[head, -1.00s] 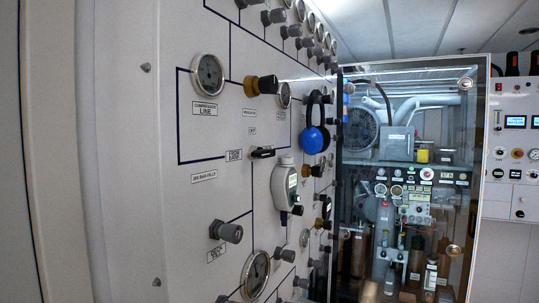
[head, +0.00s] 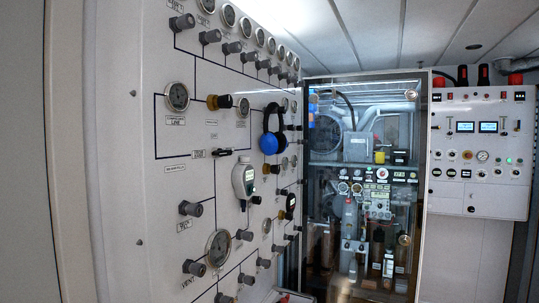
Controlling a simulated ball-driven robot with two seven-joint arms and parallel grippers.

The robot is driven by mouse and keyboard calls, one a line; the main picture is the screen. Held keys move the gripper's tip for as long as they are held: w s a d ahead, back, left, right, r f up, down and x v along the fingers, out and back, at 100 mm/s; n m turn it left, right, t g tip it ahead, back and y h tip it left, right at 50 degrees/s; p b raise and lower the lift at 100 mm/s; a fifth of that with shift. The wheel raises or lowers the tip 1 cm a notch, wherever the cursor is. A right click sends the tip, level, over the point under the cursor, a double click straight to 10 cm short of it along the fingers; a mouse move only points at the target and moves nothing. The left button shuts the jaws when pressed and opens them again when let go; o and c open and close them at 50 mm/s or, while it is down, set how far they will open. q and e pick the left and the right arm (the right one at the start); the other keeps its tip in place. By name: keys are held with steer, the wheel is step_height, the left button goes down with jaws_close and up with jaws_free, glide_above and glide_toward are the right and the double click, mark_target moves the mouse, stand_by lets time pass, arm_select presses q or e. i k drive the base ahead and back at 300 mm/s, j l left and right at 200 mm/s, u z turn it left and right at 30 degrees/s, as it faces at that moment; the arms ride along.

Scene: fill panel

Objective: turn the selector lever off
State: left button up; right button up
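A small black lever (head: 222,152), which looks like the selector lever, sits on the white fill panel (head: 140,200) at the left. Its handle lies about level and points to the right. A small label is to its left and another small label is above it; I cannot read them clearly. Neither of my grippers shows in the head view, and nothing touches the lever.
Near the lever are blue ear defenders (head: 270,142), a pale handheld meter (head: 242,180), a yellow-black knob (head: 219,101) and several gauges and grey knobs. A glass-fronted machinery cabinet (head: 362,185) stands beyond, and a control box (head: 482,150) hangs at the right.

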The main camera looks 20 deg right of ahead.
mark_target(221, 153)
steer(key=i+l+z, duration=0.2)
steer(key=z, duration=0.25)
steer(key=i+l+z, duration=0.1)
steer(key=z, duration=0.35)
steer(key=i+z, duration=0.3)
steer(key=z, duration=0.15)
